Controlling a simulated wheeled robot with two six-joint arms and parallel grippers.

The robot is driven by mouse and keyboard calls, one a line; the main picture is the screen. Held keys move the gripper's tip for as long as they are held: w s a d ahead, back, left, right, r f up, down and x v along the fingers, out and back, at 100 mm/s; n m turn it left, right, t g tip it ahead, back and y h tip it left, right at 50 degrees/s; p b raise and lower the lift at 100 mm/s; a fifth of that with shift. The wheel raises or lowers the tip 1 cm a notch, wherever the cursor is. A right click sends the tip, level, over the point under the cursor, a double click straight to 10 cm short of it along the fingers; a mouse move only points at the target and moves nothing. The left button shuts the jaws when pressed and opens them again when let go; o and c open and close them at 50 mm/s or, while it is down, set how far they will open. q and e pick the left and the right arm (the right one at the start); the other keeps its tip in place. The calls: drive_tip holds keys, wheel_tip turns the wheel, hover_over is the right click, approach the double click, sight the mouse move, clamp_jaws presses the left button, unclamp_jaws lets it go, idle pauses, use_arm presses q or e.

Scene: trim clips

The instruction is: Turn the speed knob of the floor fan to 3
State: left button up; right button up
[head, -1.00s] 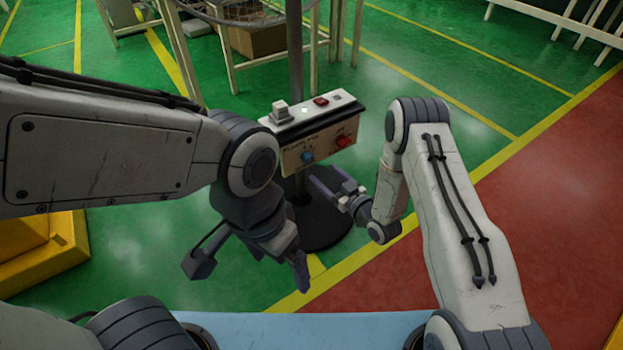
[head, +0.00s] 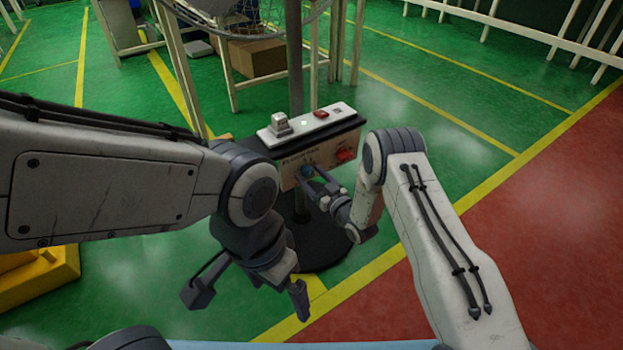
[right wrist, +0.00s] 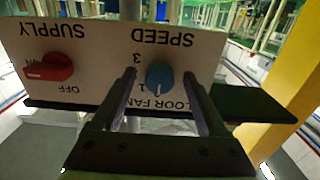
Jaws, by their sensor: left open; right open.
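The blue speed knob (right wrist: 160,76) is on the front panel of the fan's control box (head: 318,131). The right wrist view shows the panel upside down, with a 3 and a 1 left of the knob. A small pale mark shows at the knob's lower edge there, nearer the 1 than the 3. My right gripper (right wrist: 159,84) is open, with one finger on each side of the knob; contact cannot be told. In the head view, the right gripper (head: 312,180) is at the panel. My left gripper (head: 250,296) is open and empty, lower and in front of the fan base.
A red supply switch (right wrist: 48,68) sits beside the knob, its handle towards ON. The box top has a red button (head: 321,114) and a grey block (head: 281,123). The fan's round dark base (head: 325,240) stands on green floor. A yellow block (head: 40,275) is at left.

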clamp_jaws()
drive_tip(key=shift+m, duration=0.4)
drive_tip(key=m+p, duration=0.1)
drive_tip(key=m, duration=0.3)
drive_tip(key=shift+m, duration=0.4)
drive_tip(key=m+p, duration=0.1)
drive_tip(key=m, duration=0.5)
drive_tip(key=shift+p, duration=0.35)
drive_tip(key=m+p, duration=0.1)
drive_tip(key=m, duration=0.5)
drive_tip(key=shift+r+m, duration=0.1)
drive_tip(key=shift+m, duration=0.3)
drive_tip(key=m, duration=0.5)
drive_tip(key=shift+m+p, duration=0.3)
